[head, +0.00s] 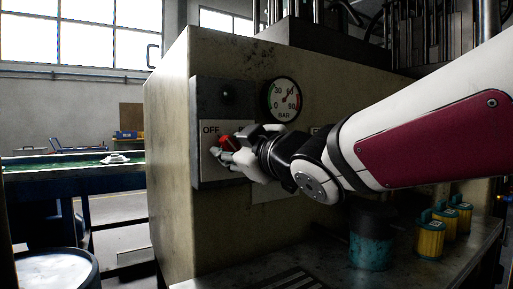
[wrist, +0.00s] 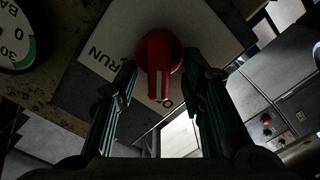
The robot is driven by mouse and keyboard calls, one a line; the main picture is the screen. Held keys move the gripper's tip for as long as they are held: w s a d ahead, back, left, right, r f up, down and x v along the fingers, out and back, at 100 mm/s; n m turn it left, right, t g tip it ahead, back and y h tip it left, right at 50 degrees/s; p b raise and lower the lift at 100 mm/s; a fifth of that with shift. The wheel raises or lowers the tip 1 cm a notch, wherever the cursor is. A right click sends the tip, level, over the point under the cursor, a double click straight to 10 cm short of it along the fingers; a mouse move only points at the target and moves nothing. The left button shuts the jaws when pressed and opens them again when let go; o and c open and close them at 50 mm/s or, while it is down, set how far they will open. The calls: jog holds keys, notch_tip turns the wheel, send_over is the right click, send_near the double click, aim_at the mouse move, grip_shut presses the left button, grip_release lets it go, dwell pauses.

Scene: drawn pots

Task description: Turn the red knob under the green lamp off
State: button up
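The red knob (head: 229,143) sits on a pale plate (head: 209,159) on the dark panel of the beige machine. The word OFF shows on the plate, up and left of the knob; RUN shows in the wrist view. A dark round lamp (head: 228,95) sits above the plate and looks unlit. My gripper (head: 226,150) is at the knob. In the wrist view the knob (wrist: 159,58) lies between my gripper's (wrist: 161,75) two spread fingers, and its handle points down the picture. I cannot tell whether a finger touches it.
A pressure gauge (head: 284,99) is right of the panel. A dark teal cylinder (head: 371,240) and several yellow canisters (head: 430,238) stand on the bench below my arm. A green-topped table (head: 65,160) is at the left, with floor between.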

jog(key=v, duration=1.1)
jog(key=shift+s, duration=0.15)
jog(key=shift+d+f, duration=0.1)
jog(key=shift+d, duration=0.15)
